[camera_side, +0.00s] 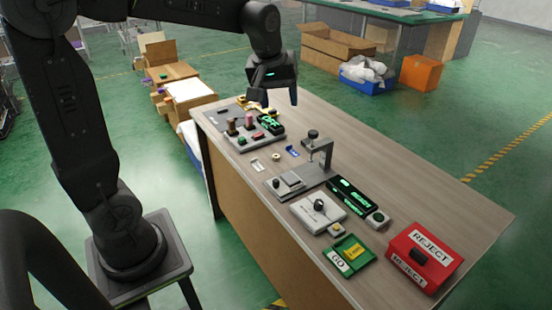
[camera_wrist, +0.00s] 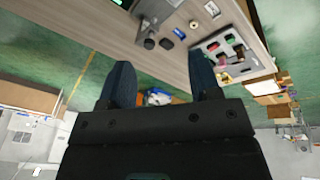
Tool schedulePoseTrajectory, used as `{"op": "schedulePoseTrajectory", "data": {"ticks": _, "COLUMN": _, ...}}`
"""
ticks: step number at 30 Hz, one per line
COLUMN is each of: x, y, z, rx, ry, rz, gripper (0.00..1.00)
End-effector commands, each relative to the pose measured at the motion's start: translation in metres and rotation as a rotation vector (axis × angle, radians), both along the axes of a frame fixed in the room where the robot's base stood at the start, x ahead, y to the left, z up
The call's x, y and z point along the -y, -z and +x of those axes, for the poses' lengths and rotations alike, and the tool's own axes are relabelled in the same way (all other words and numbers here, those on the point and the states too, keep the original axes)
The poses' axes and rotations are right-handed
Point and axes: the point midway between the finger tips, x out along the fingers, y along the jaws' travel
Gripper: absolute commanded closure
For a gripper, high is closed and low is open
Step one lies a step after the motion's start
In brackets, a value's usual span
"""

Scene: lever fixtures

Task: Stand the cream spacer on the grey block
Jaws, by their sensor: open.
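My gripper (camera_side: 279,97) is open and empty, raised above the far part of the table. Its two dark fingers are spread apart in the wrist view (camera_wrist: 162,82).
The clamp fixture (camera_side: 322,150) rises beside the block. A tray with several coloured pieces (camera_side: 254,134) sits beyond the spacer. A blue piece (camera_side: 292,151) lies nearby. A white switch box (camera_side: 318,211), a green tray (camera_side: 349,257) and a red reject bin (camera_side: 424,257) stand nearer. The right table side is clear.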

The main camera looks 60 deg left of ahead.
Motion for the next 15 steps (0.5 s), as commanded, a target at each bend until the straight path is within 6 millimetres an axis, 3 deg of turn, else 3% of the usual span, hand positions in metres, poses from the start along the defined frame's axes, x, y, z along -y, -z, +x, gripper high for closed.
{"op": "schedulePoseTrajectory", "data": {"ticks": 1, "x": -0.016, "y": 0.010, "z": 0.019, "rx": -0.024, "ry": -0.088, "rz": -0.022, "gripper": 0.43}}
{"op": "schedulePoseTrajectory", "data": {"ticks": 6, "x": -0.069, "y": 0.047, "z": 0.069, "rx": -0.081, "ry": -0.380, "rz": -0.088, "gripper": 0.43}}
{"op": "schedulePoseTrajectory", "data": {"ticks": 12, "x": -0.136, "y": 0.110, "z": 0.110, "rx": -0.145, "ry": -0.723, "rz": -0.152, "gripper": 0.43}}
{"op": "schedulePoseTrajectory", "data": {"ticks": 15, "x": -0.164, "y": 0.143, "z": 0.121, "rx": -0.171, "ry": -0.870, "rz": -0.175, "gripper": 0.43}}
